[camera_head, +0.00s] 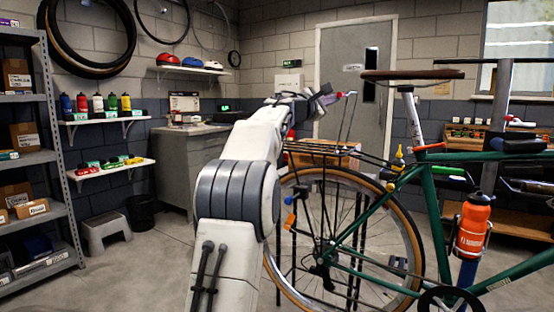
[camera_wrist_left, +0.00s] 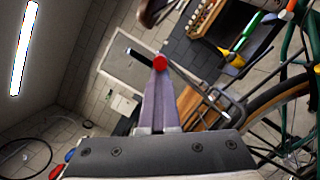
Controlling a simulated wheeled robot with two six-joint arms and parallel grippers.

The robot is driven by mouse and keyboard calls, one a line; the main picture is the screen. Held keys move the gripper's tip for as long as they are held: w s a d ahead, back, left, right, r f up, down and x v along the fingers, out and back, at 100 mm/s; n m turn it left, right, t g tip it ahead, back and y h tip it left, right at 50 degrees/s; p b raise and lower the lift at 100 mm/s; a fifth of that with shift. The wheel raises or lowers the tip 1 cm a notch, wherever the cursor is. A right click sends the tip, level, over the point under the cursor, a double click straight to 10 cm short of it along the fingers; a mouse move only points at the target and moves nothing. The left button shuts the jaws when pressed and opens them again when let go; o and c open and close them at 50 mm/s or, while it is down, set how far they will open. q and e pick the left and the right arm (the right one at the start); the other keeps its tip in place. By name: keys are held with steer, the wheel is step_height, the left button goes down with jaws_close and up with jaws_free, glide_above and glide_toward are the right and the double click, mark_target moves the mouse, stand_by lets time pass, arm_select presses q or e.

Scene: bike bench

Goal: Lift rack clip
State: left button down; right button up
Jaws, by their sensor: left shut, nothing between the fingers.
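My left gripper (camera_head: 326,96) is raised above the rear rack (camera_head: 325,149) of the green bicycle. Its fingers (camera_wrist_left: 160,105) are shut with nothing between them. A small red knob (camera_head: 340,94) shows right at the fingertips, and it also shows in the left wrist view (camera_wrist_left: 160,62). I cannot tell whether it touches them. A thin wire loop (camera_head: 348,118), which looks like the rack clip, stands up from the rack just below and right of the fingertips. A wire frame (camera_wrist_left: 222,101) also shows right of the fingers in the wrist view. My right gripper is not in view.
The bicycle's saddle (camera_head: 412,74) and green frame (camera_head: 430,215) stand right of my arm, with an orange bottle (camera_head: 473,226). A grey cabinet (camera_head: 190,163) and door (camera_head: 345,80) are behind.

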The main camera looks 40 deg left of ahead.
arm_select(q)
steer(key=s+a+f+b, duration=0.2)
steer(key=s+a+b, duration=0.2)
steer(key=s, duration=0.6)
steer(key=shift+s+a+f, duration=0.15)
steer(key=shift+a+f, duration=0.15)
steer(key=shift+a, duration=0.1)
